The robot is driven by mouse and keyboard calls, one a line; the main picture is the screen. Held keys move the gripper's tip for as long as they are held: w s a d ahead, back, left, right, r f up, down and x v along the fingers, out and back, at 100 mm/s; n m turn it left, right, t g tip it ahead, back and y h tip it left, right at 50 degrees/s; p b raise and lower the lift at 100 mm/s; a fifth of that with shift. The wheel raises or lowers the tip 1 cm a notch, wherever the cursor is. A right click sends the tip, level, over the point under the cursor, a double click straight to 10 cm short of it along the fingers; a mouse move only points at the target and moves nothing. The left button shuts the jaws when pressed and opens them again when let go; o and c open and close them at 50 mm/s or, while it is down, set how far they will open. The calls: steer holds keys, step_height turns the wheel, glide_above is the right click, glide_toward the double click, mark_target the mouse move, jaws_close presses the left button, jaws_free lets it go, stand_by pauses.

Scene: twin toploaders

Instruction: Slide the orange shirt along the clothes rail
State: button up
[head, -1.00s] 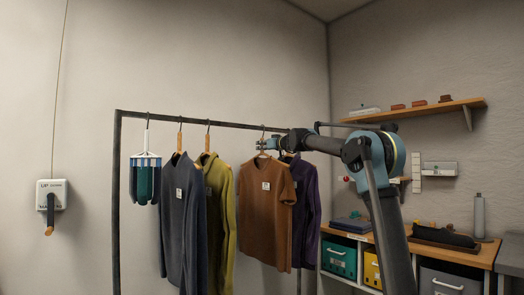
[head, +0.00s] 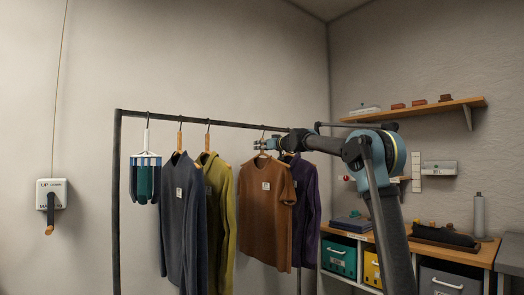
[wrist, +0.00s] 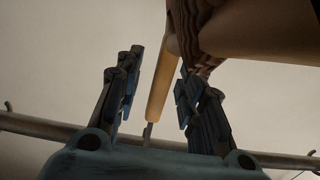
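The orange shirt (head: 266,215), brownish orange with a white tag, hangs from a wooden hanger on the dark clothes rail (head: 230,124), right of the olive garment. My gripper (head: 258,144) is at the top of this hanger, just below the rail. In the wrist view my gripper (wrist: 157,80) has its two fingers apart, one on each side of the hanger's wooden piece (wrist: 161,88). A gap shows on both sides of the wood. The rail (wrist: 30,125) crosses behind the fingers. The hanger's hook is mostly hidden there.
Left of the shirt hang an olive garment (head: 222,205), a dark blue one (head: 182,225) and a clip hanger with small items (head: 146,178). A purple garment (head: 308,205) hangs close behind on the right. The rail is bare between the olive and orange garments.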

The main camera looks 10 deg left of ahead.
steer(key=v, duration=1.2)
steer(key=v, duration=1)
stand_by(0.6)
steer(key=s+d+f+m+g+h, duration=0.3)
steer(key=s+d+f, duration=0.6)
steer(key=s+f, duration=0.6)
steer(key=s+d+f+m+g+h, duration=0.3)
steer(key=s+d+f+h, duration=0.3)
steer(key=s+d+f, duration=0.4)
steer(key=s+d+f+m+g+h, duration=0.3)
steer(key=s+d+f, duration=0.6)
steer(key=s+f, duration=1.2)
step_height(320, 180, down, 14)
steer(key=shift+s+d+f+m+h, duration=0.1)
steer(key=shift+s+d+m+h, duration=0.2)
steer(key=shift+h, duration=0.6)
